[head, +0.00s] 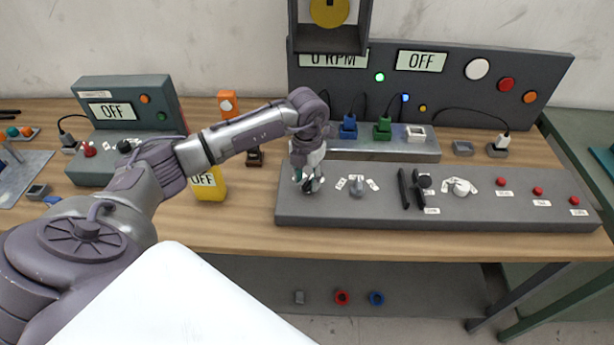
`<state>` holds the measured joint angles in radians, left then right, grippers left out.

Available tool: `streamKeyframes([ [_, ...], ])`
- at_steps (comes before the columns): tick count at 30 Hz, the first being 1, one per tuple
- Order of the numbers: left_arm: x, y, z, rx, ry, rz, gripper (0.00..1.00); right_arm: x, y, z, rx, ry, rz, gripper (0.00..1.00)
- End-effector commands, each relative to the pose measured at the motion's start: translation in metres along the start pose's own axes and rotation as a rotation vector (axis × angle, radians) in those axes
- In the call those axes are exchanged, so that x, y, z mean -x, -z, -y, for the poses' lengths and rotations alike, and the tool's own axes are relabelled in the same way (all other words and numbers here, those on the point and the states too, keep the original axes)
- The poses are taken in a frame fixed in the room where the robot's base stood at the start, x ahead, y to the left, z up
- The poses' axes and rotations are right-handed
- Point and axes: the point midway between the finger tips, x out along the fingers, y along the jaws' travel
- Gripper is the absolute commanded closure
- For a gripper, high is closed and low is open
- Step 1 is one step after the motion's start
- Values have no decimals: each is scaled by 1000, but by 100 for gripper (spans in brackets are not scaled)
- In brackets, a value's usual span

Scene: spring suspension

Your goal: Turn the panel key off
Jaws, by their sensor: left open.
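The grey control panel (330,212) lies along the front of the bench. My left gripper (309,186) points down at the panel's left end, with its fingers open around or just above a small dark part there. That part is mostly hidden by the fingers, so I cannot tell whether it is the key or whether they touch it. To its right on the panel are a grey knob (357,186), black levers (411,189) and a white knob (460,188). The large display (422,61) on the back board reads OFF. My right gripper is not in view.
Red buttons (538,191) line the panel's right side. Behind it is a metal strip (383,155) with coloured plugs. A yellow meter (208,186) stands left of the panel, beneath my left arm. A green-grey box (128,92) stands further left. Bare wood lies before the panel.

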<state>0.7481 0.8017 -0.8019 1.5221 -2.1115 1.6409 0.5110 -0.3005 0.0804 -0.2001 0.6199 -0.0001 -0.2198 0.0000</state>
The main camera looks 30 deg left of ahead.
Motion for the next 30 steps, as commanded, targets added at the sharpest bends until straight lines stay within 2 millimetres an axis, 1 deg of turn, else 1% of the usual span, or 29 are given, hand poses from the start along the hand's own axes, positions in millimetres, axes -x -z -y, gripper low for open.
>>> streamKeyframes([
  [4,-9,0,0,-1,0,0,58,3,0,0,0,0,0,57],
  [12,-11,0,0,-1,0,1,58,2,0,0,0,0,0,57],
  [13,-11,0,0,-1,0,1,60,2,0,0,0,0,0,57],
  [20,-11,0,0,-1,0,1,98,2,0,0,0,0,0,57],
  [21,-11,0,0,-1,0,1,100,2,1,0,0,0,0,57],
  [30,-11,0,0,17,0,1,100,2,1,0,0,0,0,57],
])
